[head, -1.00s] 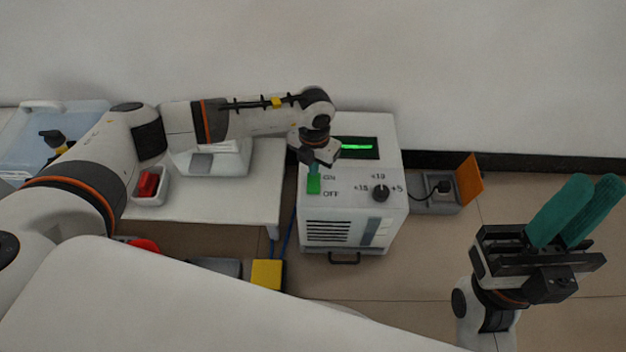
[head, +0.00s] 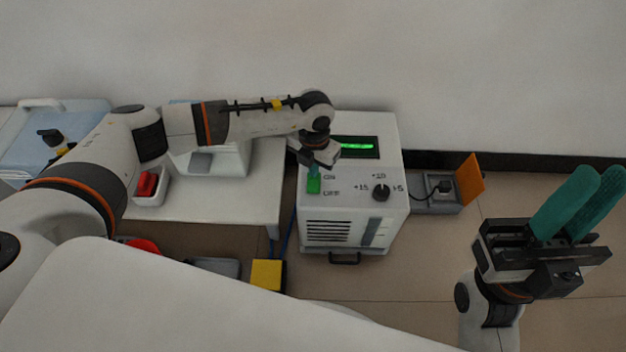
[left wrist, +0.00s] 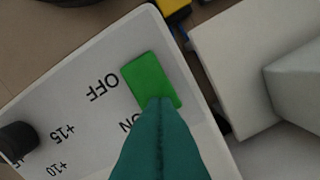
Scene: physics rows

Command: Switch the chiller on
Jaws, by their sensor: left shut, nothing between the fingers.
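The chiller (head: 395,150) is a white box with a dark display (head: 358,147) lit by a green bar. Its green switch (head: 313,185) sits at the left of the panel by the ON and OFF marks, and shows large in the left wrist view (left wrist: 150,78). My left gripper (head: 314,168) is shut and empty, its teal fingertips (left wrist: 161,106) at the ON end of the switch, seeming to touch it. The fingers hide part of the switch and the ON mark. My right gripper (head: 578,205) is at the right, away from the chiller, its teal fingers slightly apart.
A black dial (head: 381,193) with temperature marks is right of the switch. A grey socket box (head: 440,193) with an orange flap (head: 469,178) stands right of the chiller. A white table (head: 225,205) with a red item in a tray (head: 150,197) is left.

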